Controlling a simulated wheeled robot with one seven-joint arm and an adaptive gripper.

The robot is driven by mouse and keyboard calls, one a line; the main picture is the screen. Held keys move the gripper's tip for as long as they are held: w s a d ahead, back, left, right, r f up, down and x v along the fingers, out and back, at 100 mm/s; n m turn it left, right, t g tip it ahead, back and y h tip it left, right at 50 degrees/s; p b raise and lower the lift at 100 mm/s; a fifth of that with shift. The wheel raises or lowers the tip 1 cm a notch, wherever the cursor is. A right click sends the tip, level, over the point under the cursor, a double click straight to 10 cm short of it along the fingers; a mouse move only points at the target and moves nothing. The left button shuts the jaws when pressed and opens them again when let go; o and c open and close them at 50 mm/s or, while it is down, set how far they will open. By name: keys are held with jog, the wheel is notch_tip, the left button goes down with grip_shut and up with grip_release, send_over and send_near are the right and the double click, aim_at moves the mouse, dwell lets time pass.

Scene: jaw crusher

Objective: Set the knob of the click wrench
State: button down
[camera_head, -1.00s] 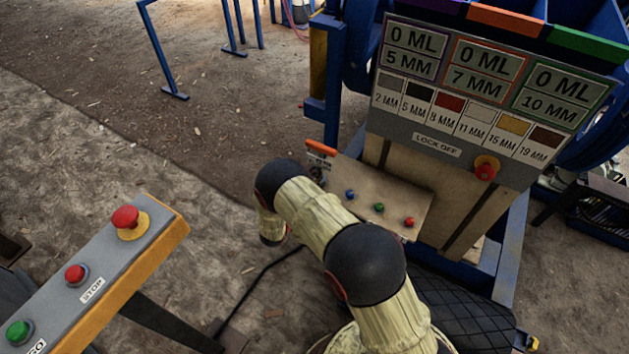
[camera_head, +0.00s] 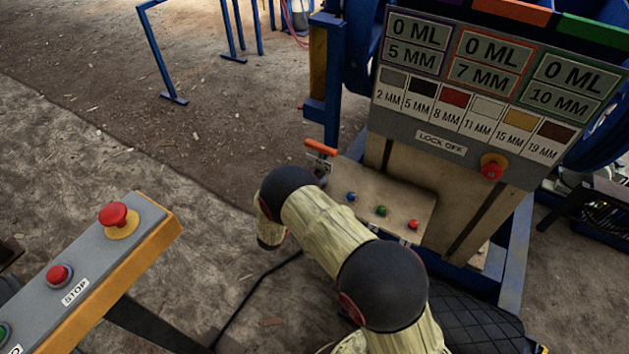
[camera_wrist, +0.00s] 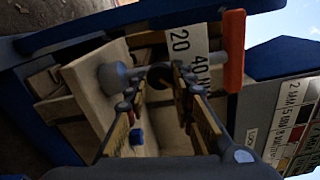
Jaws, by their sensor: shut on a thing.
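The click wrench shows in the head view as an orange handle (camera_head: 321,147) with a small pale scale plate (camera_head: 319,163) below it, on the left edge of a tan board. In the wrist view the orange handle (camera_wrist: 234,55) stands at the upper right, beside the plate marked 20 and 40 (camera_wrist: 182,42). A dark round knob (camera_wrist: 160,76) sits between the fingertips. My gripper (camera_wrist: 158,80) is shut on this knob, its fingers on either side. In the head view, my arm hides the gripper and the knob.
The tan board bears blue (camera_head: 351,197), green (camera_head: 381,210) and red (camera_head: 414,224) buttons. Above it is a display panel (camera_head: 440,143) with a red lock-off button (camera_head: 493,167). A control box (camera_head: 90,265) stands at the lower left. A grey round part (camera_wrist: 112,77) lies left of the fingers.

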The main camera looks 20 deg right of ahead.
dwell(0.4)
jog(key=c, duration=1.6)
grip_release()
jog(key=shift+c, duration=0.2)
jog(key=shift+o, duration=0.7)
jog(key=shift+s, duration=0.1)
jog(key=v, duration=1.1)
jog(key=shift+s+a, duration=0.25)
jog(key=shift+a, duration=0.05)
